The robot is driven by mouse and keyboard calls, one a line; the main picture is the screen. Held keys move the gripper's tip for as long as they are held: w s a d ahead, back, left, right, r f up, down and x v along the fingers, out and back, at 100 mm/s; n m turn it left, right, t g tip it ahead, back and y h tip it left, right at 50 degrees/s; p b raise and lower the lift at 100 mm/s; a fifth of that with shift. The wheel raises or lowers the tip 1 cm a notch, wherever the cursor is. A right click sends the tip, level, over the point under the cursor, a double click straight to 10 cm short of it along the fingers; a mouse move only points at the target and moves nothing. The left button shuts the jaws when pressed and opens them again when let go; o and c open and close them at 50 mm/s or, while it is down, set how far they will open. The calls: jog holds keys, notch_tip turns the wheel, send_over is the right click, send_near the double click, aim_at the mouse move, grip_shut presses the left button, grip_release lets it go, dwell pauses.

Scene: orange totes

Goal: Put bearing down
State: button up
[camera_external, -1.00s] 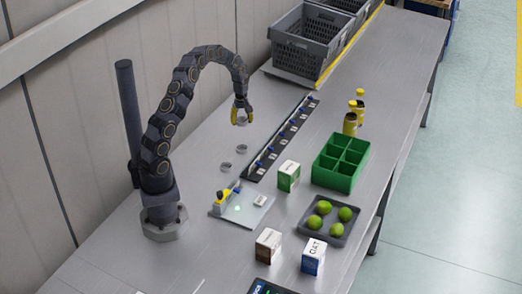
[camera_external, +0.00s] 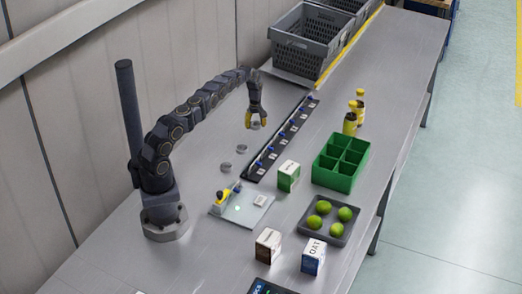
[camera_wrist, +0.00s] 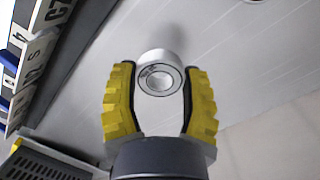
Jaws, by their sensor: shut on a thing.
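A metallic ring-shaped bearing (camera_wrist: 159,56) sits between the yellow-padded fingers of my gripper (camera_wrist: 161,74) in the wrist view. My gripper is shut on it. In the external view my gripper (camera_external: 256,117) hangs above the grey table, left of the dark strip's far half. The bearing (camera_external: 256,126) shows just below its fingertips. The exact gap between bearing and table is hard to tell. Two more round grey metal pieces, a nearer one (camera_external: 226,167) and a farther one (camera_external: 241,149), lie on the table left of the strip.
A dark strip with blue parts and labels (camera_external: 272,153) runs along the table. Grey crates (camera_external: 310,45) stand at the back. A green divided box (camera_external: 340,163), a tray of green fruit (camera_external: 329,222), small cartons (camera_external: 289,176) and yellow bottles (camera_external: 350,123) stand on the right.

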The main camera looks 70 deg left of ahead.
aim_at(256, 134)
jog(key=shift+w+a+f, duration=0.2)
jog(key=shift+f, duration=1.6)
jog(key=shift+f, duration=0.1)
jog(key=o, duration=1)
jog(key=shift+o, duration=0.2)
